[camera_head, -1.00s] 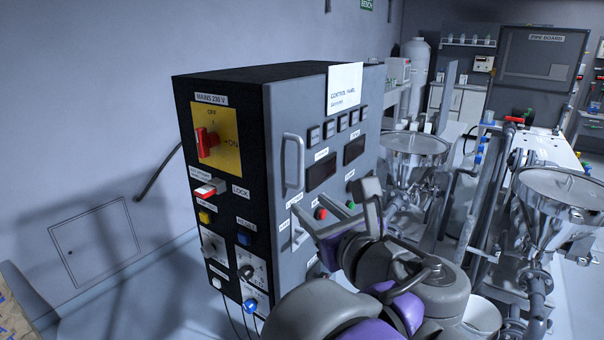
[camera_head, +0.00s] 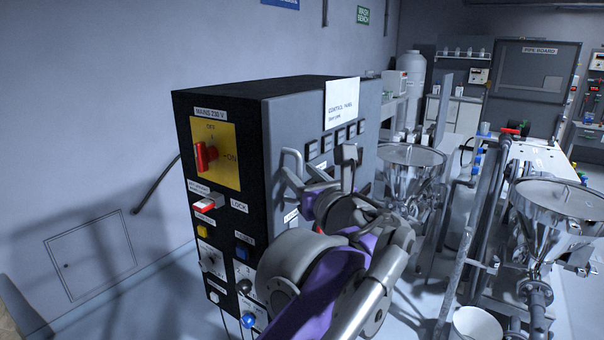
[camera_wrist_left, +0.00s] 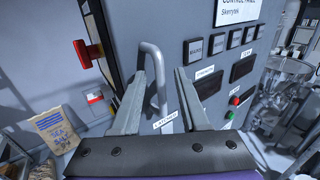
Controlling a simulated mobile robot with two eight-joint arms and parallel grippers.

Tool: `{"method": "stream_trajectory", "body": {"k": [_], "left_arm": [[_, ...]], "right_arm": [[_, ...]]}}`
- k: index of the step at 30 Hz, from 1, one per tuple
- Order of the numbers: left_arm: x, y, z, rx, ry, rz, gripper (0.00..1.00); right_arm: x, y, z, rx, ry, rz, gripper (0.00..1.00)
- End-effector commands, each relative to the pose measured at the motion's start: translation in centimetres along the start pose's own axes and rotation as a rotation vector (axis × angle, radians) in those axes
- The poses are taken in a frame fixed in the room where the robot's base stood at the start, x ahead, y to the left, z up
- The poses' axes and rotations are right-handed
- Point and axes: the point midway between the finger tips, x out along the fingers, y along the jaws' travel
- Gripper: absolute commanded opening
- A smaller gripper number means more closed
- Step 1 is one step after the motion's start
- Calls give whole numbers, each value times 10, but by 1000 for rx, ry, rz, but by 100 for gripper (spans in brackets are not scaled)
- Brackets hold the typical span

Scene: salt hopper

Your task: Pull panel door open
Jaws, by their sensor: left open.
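The control panel cabinet (camera_head: 222,125) is a black box with a grey front door (camera_head: 300,115), which looks closed. The door's grey vertical bar handle (camera_wrist_left: 161,80) shows clearly in the left wrist view, between my fingers in the picture. My left gripper (camera_head: 318,162) is open in front of the door, and its fingers partly hide the handle in the head view. In the left wrist view, my left gripper (camera_wrist_left: 160,75) has one finger on each side of the handle; I cannot tell whether either touches it. My right gripper is not in view.
A red mains switch (camera_head: 205,156) and a red-and-white lock (camera_head: 208,203) stick out on the cabinet's black side. Steel hoppers (camera_head: 412,160) stand close on the right. A paper sack (camera_wrist_left: 58,128) stands on the left in the left wrist view.

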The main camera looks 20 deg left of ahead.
Motion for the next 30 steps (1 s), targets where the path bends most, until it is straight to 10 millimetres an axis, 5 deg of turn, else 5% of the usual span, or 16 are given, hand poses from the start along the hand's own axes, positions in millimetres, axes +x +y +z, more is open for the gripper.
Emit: {"method": "stream_trajectory", "body": {"k": [7,15,30], "left_arm": [[1,0,0,0,0,0,45],[0,0,0,0,0,0,0],[0,0,0,-1,1,1,0]], "right_arm": [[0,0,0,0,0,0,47],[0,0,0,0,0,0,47],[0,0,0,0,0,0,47]]}}
